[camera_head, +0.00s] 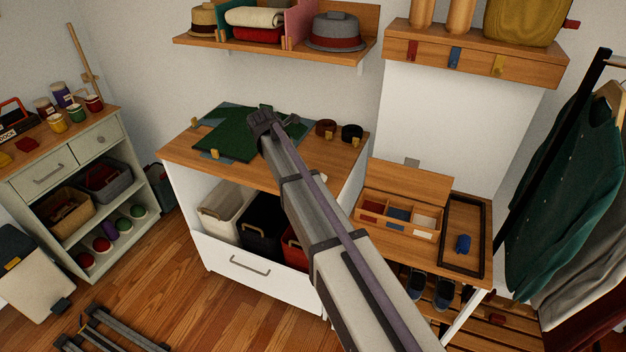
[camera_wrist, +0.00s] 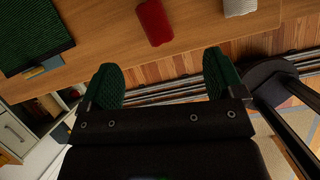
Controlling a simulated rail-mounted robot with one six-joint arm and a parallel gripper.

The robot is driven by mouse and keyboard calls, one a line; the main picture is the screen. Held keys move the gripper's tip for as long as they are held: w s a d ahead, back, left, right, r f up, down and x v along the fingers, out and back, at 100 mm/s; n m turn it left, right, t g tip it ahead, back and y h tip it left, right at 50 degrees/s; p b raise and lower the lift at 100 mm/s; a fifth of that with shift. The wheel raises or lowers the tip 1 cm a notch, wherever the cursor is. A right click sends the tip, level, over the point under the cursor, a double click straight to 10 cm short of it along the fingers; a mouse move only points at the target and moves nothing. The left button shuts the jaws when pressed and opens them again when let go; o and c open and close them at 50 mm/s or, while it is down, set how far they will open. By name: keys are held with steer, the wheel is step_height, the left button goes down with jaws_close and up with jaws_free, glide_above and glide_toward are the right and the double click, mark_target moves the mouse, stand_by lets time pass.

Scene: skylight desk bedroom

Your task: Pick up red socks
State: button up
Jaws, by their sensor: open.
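A red rolled bundle (camera_wrist: 153,22), which looks like the red socks, lies on a wooden top (camera_wrist: 110,45) at the upper middle of the wrist view. My gripper (camera_wrist: 163,80) is open, with its two green-padded fingers wide apart and nothing between them. The red bundle is beyond the fingertips, apart from them. In the head view my gripper (camera_head: 262,122) is over the white dresser's wooden top (camera_head: 188,150), by a green folded cloth (camera_head: 225,138). The red bundle is not visible there; my arm covers part of the top.
A white roll (camera_wrist: 240,7) lies right of the red bundle, and the green cloth (camera_wrist: 32,35) to its left. Dark coiled belts (camera_head: 351,134) sit at the dresser's back right. A wall shelf (camera_head: 270,45) hangs above. A blue roll (camera_head: 463,244) lies in a tray.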

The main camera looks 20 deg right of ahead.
steer(key=shift+n, duration=0.9)
steer(key=b+x, duration=0.1)
steer(key=x, duration=0.1)
steer(key=b+x, duration=0.2)
steer(key=a+b+x, duration=0.1)
steer(key=b+x, duration=0.1)
steer(key=shift+w+f, duration=0.2)
steer(key=shift+w, duration=0.1)
